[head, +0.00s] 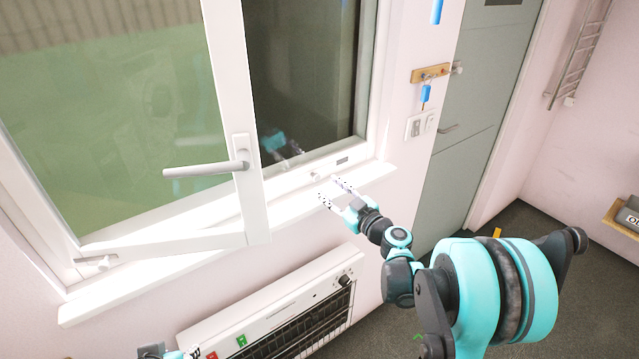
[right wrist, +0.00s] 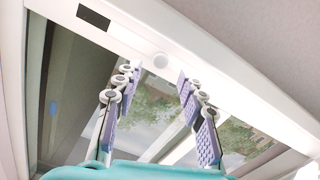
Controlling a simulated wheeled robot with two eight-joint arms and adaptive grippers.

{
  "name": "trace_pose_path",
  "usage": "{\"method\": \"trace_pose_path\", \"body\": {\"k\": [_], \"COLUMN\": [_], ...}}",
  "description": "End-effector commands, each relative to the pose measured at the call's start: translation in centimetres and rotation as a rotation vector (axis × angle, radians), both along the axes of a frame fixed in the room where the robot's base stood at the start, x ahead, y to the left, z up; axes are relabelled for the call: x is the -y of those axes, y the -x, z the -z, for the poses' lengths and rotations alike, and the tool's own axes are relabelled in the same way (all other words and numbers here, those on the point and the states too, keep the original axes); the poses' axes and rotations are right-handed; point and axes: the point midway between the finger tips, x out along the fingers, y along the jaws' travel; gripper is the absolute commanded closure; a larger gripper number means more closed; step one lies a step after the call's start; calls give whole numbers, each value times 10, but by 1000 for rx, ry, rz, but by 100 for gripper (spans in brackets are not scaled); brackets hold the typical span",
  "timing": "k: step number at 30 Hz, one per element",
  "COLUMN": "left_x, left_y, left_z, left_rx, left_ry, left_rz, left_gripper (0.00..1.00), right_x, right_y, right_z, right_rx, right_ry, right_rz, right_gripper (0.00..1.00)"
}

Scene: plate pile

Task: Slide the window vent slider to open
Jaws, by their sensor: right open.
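The vent slider shows as a small round white knob (head: 316,175) on the lower rail of the fixed window frame, left of a short dark slot (head: 342,160). In the right wrist view the knob (right wrist: 160,60) lies just beyond and between the fingertips, and the dark slot (right wrist: 93,17) is at upper left. My right gripper (head: 334,192) is open and empty in front of the rail, close to the knob; contact cannot be made out. It also shows in the right wrist view (right wrist: 156,75). Only a small part of my left arm shows at the bottom edge.
A hinged window sash (head: 258,205) with a grey handle (head: 205,169) stands left of the knob. The white sill (head: 115,300) runs below. A heater (head: 265,310) is under the sill. A key hook (head: 428,73) and switches (head: 421,124) are on the right wall.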

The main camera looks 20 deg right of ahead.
Motion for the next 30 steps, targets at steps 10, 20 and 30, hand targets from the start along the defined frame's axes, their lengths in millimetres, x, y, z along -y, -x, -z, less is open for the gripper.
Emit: {"method": "trace_pose_path", "body": {"k": [10, 20, 30], "left_x": [0, 0, 0], "left_y": [0, 0, 0], "left_z": [10, 9, 10], "left_rx": [0, 0, 0], "left_ry": [0, 0, 0], "left_rz": [0, 0, 0], "left_gripper": [60, 60, 60], "right_x": [-15, -15, -13], "right_y": [-39, -41, -42], "right_z": [1, 0, 0], "right_rx": [-1, -2, -2], "right_ry": [-1, -1, -1], "right_rz": [-2, -1, -1], "right_gripper": [60, 73, 100]}}
